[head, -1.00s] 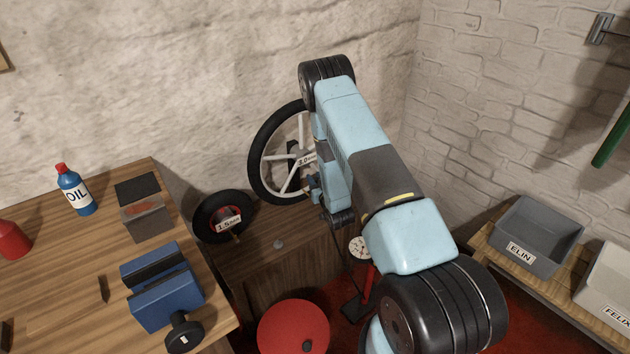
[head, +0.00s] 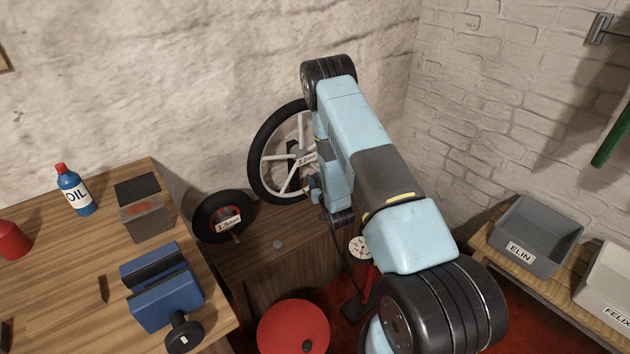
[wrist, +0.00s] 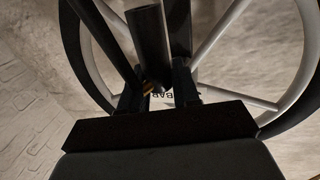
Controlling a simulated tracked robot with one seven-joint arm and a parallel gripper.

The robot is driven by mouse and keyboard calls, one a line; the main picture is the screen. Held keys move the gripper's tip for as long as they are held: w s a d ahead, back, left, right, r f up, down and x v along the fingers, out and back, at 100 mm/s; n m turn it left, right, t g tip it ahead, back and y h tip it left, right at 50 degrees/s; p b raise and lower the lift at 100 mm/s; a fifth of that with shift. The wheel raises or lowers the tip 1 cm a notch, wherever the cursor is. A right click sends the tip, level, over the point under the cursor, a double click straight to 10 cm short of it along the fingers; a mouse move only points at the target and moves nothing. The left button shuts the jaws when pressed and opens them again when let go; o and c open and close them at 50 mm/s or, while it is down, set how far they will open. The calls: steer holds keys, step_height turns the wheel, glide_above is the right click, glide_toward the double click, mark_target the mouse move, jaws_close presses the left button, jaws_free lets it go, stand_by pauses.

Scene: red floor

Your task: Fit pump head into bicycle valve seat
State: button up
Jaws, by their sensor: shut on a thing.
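The large bicycle wheel (head: 256,172), with white spokes and a 3.0 bar label, stands upright against the wall on the wooden cabinet. My gripper (head: 314,187) is in front of its right half, mostly hidden by my arm. In the wrist view, my gripper (wrist: 158,92) is shut on a dark cylindrical piece, apparently the pump head (wrist: 149,45), with the wheel (wrist: 285,110) behind. The valve seat cannot be made out. I cannot tell whether the held piece touches the wheel. The red pump (head: 367,285) with a round gauge stands on the floor, partly behind my arm.
A smaller wheel (head: 222,215) labelled 1.5 bar stands left of the large one. A red round stool (head: 293,328) is in front. A workbench (head: 60,285) is left; a grey bin (head: 535,240) is right.

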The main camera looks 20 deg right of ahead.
steer(key=shift+f, duration=1.85)
steer(key=o, duration=1.1)
steer(key=shift+s+d, duration=0.3)
steer(key=shift+s, duration=2)
steer(key=shift+s+d, duration=0.3)
steer(key=shift+s, duration=1.95)
steer(key=shift+s+d, duration=0.3)
steer(key=shift+s, duration=2)
steer(key=shift+w, duration=0.1)
